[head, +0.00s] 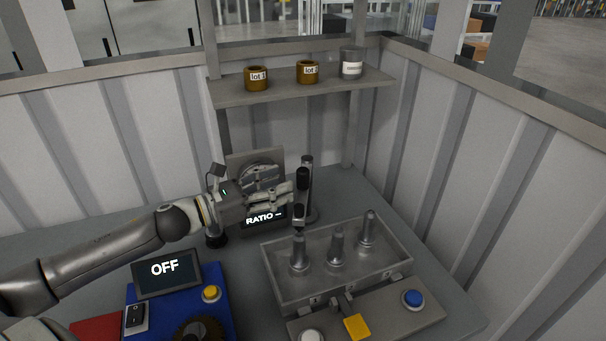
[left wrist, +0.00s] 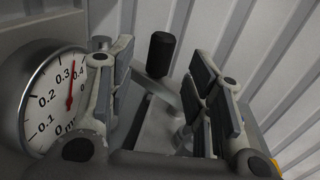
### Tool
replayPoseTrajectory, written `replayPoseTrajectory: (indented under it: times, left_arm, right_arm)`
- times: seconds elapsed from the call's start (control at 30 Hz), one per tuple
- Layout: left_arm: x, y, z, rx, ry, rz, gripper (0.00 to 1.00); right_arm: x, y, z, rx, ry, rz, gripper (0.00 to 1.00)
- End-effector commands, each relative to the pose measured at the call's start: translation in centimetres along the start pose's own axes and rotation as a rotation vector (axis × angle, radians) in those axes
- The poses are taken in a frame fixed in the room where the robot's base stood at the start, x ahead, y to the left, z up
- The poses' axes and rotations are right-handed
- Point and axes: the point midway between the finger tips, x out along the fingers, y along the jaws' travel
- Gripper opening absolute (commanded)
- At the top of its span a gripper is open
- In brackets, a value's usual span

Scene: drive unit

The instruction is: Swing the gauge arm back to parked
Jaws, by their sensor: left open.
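My left gripper (head: 284,193) reaches in from the left and is open. Its tips are close to a grey post (head: 309,172) with a black grip (head: 302,181), which I take for the gauge arm. In the left wrist view the black grip (left wrist: 160,54) shows between and beyond the open fingers, apart from them. A round dial gauge (left wrist: 48,95) stands at the left there, its red needle between 0.3 and 0.4. A dark display (head: 262,217) reading RATIO is partly hidden below the gripper. My right gripper is not in view.
A grey tray (head: 275,281) with several upright metal pegs lies right of the gripper. A blue box (head: 217,319) with an OFF screen (head: 165,281) is front left. A shelf (head: 300,91) holds two brown pots and a grey one. Ribbed walls close the back and right.

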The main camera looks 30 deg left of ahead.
Motion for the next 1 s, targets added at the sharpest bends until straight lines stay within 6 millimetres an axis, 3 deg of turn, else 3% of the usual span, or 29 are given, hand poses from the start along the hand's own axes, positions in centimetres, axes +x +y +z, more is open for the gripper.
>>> replayPoseTrajectory:
  times: [0.2, 0.7, 1.0]
  left_arm:
    - [1.7, 0.0, 0.3, 0.002, -0.002, -0.001, 0.47]
    - [5.9, 0.0, 0.3, 0.0, -0.003, 0.0, 0.47]
    - [7.0, -0.1, 0.1, 0.001, 0.0, -0.001, 0.47]
  right_arm:
    - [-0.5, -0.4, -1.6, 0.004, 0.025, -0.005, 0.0]
    - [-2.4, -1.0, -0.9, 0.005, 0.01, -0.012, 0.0]
    - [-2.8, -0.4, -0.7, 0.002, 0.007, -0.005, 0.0]
